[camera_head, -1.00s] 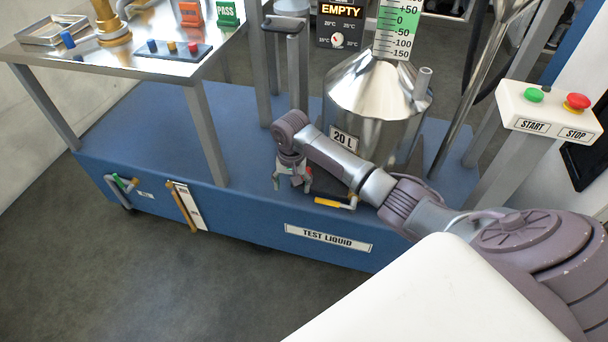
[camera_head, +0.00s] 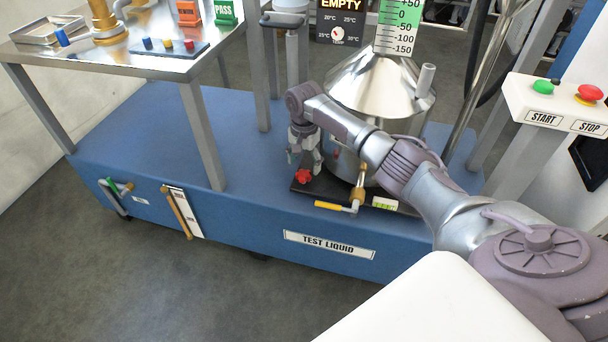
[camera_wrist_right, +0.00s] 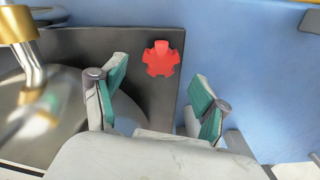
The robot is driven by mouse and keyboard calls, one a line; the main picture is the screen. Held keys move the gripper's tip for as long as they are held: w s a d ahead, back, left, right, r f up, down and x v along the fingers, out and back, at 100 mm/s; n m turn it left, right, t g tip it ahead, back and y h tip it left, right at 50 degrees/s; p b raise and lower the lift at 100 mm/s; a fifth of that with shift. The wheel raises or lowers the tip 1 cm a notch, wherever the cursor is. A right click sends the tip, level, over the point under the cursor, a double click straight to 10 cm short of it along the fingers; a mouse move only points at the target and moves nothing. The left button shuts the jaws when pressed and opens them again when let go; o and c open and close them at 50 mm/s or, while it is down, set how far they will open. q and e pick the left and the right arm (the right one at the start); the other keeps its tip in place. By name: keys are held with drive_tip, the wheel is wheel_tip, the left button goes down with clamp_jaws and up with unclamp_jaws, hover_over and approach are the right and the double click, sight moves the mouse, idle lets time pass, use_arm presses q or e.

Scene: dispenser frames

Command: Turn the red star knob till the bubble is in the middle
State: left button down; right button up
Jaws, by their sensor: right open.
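The red star knob (camera_head: 303,176) sits on a dark plate at the front edge of the blue base. It also shows in the right wrist view (camera_wrist_right: 161,58), top centre. My right gripper (camera_head: 304,157) is open and empty, just behind and above the knob. In the wrist view its green-padded fingers (camera_wrist_right: 160,82) are spread wide, with the knob beyond the tips and between their lines, apparently untouched. A small green level vial (camera_head: 384,203) lies right of the brass valve; its bubble is too small to make out. My left gripper is out of view.
A brass valve with a yellow handle (camera_head: 330,206) stands right of the knob, close to my arm. The steel 20 L vessel (camera_head: 372,85) rises behind. A START/STOP box (camera_head: 553,105) is at the right. The blue base (camera_head: 150,130) is clear on the left.

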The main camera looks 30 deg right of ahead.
sight(304, 173)
drive_tip(key=shift+f+b, duration=0.45)
drive_tip(key=shift+f, duration=1.5)
